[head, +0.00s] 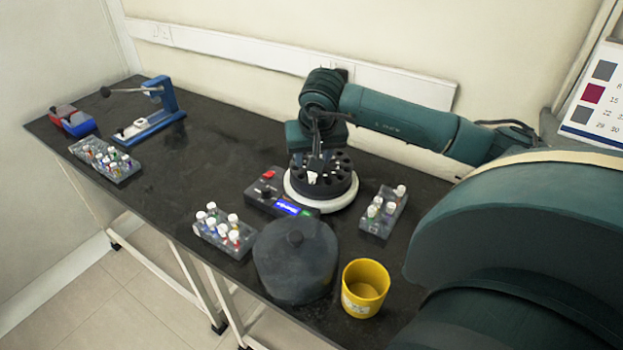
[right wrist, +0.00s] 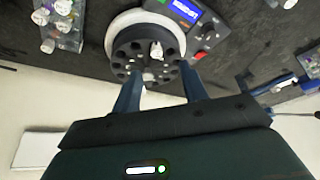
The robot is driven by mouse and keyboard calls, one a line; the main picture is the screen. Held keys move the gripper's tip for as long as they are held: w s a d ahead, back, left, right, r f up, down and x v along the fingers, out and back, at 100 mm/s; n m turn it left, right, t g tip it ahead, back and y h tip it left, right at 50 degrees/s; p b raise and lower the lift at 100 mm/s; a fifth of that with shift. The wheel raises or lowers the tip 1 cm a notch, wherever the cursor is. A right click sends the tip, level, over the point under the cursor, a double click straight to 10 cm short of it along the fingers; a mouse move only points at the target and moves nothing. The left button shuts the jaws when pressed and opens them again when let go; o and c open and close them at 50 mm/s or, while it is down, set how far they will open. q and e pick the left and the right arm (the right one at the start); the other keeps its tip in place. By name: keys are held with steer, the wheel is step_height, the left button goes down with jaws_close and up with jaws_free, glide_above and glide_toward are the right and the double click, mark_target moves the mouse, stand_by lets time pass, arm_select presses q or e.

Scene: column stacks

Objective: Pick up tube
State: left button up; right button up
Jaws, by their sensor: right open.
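A black round rotor (head: 345,185) with a ring of holes sits on a white base (head: 350,203) near the middle of the table. A white-capped tube (head: 312,178) stands in it, and it also shows in the right wrist view (right wrist: 156,50). My right gripper (head: 318,152) points down just above the rotor. In the right wrist view, its two fingers (right wrist: 161,70) are apart with nothing held between them, and the tube lies beyond their tips. More capped tubes stand in a rack (head: 368,224) to the right and a rack (head: 205,231) to the front left. My left gripper is not in view.
A control box (head: 262,190) with a blue display adjoins the rotor. A dark domed lid (head: 295,265) and a yellow cup (head: 365,305) stand near the front edge. A third tube rack (head: 122,172), a blue stand (head: 165,100) and a red-blue box (head: 72,120) are at left. The left-middle table is clear.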

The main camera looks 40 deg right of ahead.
mark_target(313, 175)
steer(key=x, duration=0.2)
steer(key=p+x, duration=0.1)
steer(key=x, duration=0.5)
steer(key=shift+s+d, duration=0.15)
steer(key=shift+d, duration=0.15)
jaws_close()
